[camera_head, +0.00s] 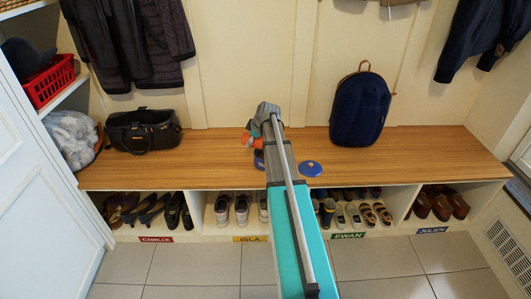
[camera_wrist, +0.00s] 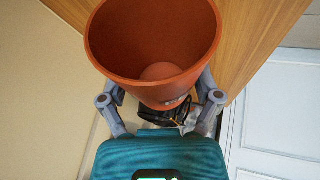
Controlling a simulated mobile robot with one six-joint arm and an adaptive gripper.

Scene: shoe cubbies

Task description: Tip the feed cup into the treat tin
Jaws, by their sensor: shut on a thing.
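The feed cup looks to be the orange cup (camera_head: 257,142) in the head view, held over the wooden bench top. In the wrist view the cup (camera_wrist: 160,85) fills the upper middle, its open mouth towards the camera; I see its smooth inside and round bottom and no contents. My gripper (camera_head: 250,137) is shut on it, with a grey finger at each side in the wrist view (camera_wrist: 160,100). A small blue object (camera_head: 259,160), probably the treat tin, sits just below the cup, mostly hidden by my arm. Its opening cannot be made out.
A blue disc (camera_head: 311,168), perhaps a lid, lies on the bench (camera_head: 220,172) right of my arm. A navy backpack (camera_head: 360,108) stands behind to the right, a black bag (camera_head: 143,131) at left. Shoes fill the cubbies below. The bench's right part is clear.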

